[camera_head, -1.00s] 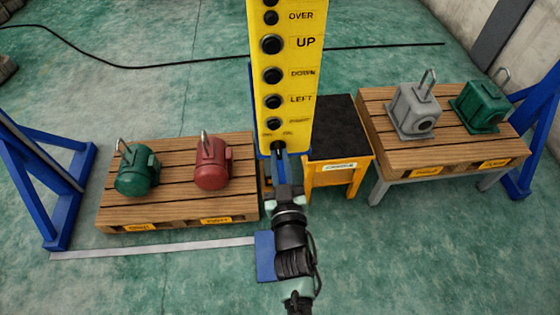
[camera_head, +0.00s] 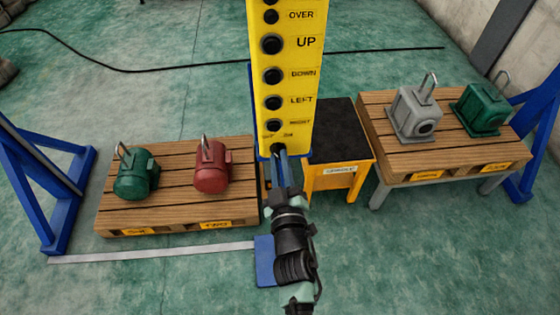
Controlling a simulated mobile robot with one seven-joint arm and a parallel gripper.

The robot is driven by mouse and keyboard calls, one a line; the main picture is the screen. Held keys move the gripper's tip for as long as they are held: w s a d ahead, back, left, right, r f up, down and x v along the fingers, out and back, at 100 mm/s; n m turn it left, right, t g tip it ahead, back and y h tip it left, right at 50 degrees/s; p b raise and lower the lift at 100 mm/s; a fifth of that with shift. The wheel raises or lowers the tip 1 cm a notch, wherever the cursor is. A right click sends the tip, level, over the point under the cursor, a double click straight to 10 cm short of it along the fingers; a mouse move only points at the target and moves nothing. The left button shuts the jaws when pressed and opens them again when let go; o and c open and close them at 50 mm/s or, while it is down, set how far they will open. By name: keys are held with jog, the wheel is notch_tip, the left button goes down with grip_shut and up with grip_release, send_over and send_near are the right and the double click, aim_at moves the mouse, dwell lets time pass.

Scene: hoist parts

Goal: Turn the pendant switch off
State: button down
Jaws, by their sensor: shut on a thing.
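The yellow pendant (camera_head: 292,60) hangs upright in the middle, with a column of black buttons beside the labels OVER, UP, DOWN, LEFT and RIGHT. The pendant switch (camera_head: 277,149) is the dark knob at the bottom of the face, under two small labels too blurred to read for sure. My gripper (camera_head: 279,154) reaches up from below, its fingertips at the switch and closed on it. The fingers hide part of the switch, so its exact setting cannot be told.
A pallet (camera_head: 180,215) with a green motor (camera_head: 137,178) and a red motor (camera_head: 211,172) lies left. A black-topped yellow stand (camera_head: 340,145) is behind the pendant. A raised pallet (camera_head: 450,145) at right bears a grey unit (camera_head: 416,112) and a green unit (camera_head: 482,106).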

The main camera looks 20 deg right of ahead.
jog(key=c, duration=0.9)
grip_release()
jog(key=shift+o, duration=0.2)
jog(key=b+v, duration=0.3)
jog(key=v, duration=1)
